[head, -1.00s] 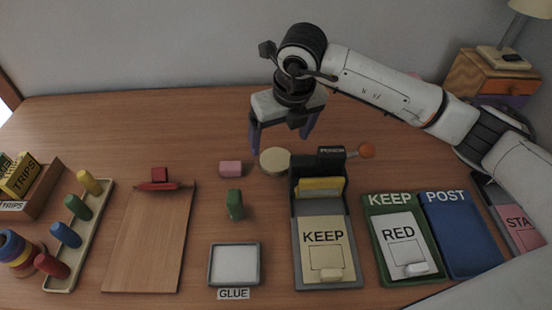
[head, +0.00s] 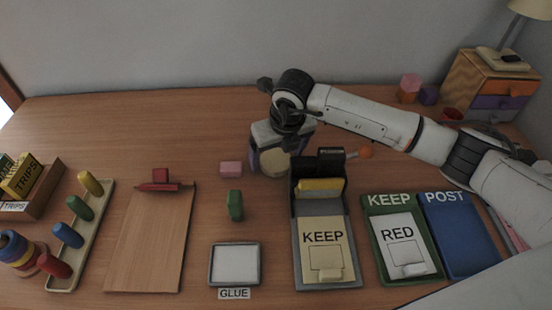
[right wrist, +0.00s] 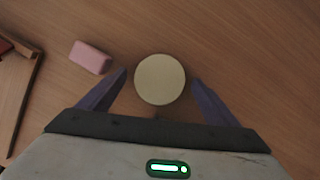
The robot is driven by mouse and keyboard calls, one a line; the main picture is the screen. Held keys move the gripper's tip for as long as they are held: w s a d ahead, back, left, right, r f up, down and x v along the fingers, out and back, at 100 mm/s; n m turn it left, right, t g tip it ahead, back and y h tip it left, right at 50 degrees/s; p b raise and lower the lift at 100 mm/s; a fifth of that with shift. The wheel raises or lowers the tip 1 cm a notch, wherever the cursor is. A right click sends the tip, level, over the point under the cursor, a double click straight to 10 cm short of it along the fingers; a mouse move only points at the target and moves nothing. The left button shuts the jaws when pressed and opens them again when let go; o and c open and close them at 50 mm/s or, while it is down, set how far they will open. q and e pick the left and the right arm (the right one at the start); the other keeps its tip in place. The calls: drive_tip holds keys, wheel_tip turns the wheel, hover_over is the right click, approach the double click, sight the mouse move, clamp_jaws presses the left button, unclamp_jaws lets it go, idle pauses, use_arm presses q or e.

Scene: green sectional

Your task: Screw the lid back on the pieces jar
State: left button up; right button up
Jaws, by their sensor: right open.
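A round cream disc (head: 274,162), which looks like the jar lid, is on the table just left of the black holder. In the right wrist view the disc (right wrist: 160,79) lies between the two purple fingers. My right gripper (head: 275,165) is open and low over the disc, one finger on each side. The wrist view shows small gaps between fingers and disc. I cannot make out a separate pieces jar, nor whether anything is under the disc. My left gripper is not in view.
A pink block (head: 231,169) and a green block (head: 235,205) stand left of the disc. A black holder (head: 306,172) with a yellow piece is close on the right. A drawer box (head: 487,85) stands back right. The back left table is clear.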

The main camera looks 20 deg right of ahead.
sight(277, 161)
drive_tip(key=shift+f, duration=0.2)
drive_tip(key=c, duration=1.1)
wheel_tip(277, 161, up, 10)
drive_tip(key=shift+r, duration=0.1)
